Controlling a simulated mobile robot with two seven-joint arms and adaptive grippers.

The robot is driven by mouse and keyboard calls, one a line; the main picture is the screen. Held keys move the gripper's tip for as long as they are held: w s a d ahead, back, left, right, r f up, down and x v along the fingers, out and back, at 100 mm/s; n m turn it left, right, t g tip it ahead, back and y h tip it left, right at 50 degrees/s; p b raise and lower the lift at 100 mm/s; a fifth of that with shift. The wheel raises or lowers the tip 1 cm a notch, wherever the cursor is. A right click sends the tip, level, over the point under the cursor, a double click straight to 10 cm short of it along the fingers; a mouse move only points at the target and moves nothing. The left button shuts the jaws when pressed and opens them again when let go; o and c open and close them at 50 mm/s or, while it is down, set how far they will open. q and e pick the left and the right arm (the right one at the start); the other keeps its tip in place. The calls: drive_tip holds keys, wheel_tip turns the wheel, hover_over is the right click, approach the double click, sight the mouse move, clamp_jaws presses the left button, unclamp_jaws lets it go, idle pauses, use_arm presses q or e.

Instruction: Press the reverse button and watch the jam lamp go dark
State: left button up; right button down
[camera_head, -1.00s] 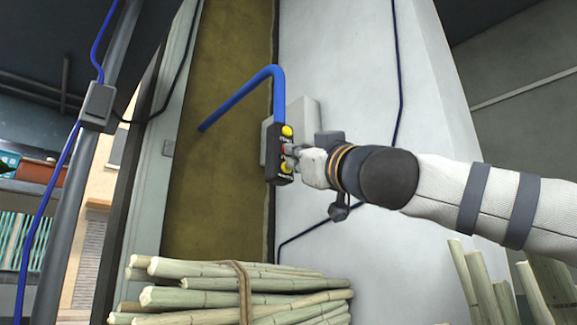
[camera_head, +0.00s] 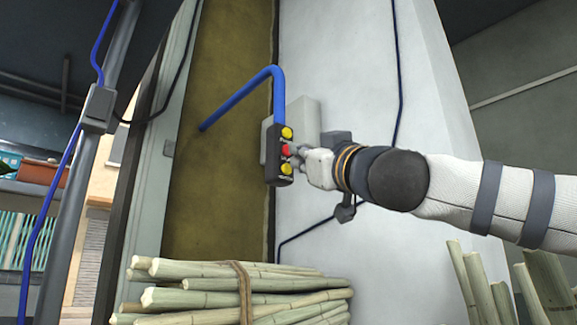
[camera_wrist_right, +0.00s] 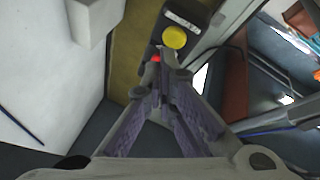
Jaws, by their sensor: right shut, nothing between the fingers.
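A dark control box (camera_head: 271,160) on the wall carries a yellow button (camera_head: 286,133) at the top, a red one (camera_head: 287,150) in the middle and a yellow one (camera_head: 286,169) below. I cannot read their labels, so which is reverse is unclear, and I cannot make out a jam lamp. My right gripper (camera_head: 298,151) is shut and empty, its tips just right of the red button. In the right wrist view the shut fingertips (camera_wrist_right: 165,56) partly cover the red button (camera_wrist_right: 156,58), below a yellow one (camera_wrist_right: 174,37). Contact cannot be told. My left gripper is not in view.
A blue pipe (camera_head: 238,97) runs into the top of the box. A tied bundle of cane (camera_head: 190,298) lies below, and more cane (camera_head: 480,285) stands at the lower right. A grey post (camera_head: 90,150) with a blue cable is at left.

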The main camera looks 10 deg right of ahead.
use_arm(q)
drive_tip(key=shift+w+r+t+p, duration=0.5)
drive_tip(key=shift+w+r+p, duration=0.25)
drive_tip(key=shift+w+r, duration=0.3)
use_arm(e)
drive_tip(key=s+d, duration=0.2)
drive_tip(key=s, duration=0.2)
drive_tip(key=shift+s+d, duration=0.1)
drive_tip(key=shift+d, duration=0.3)
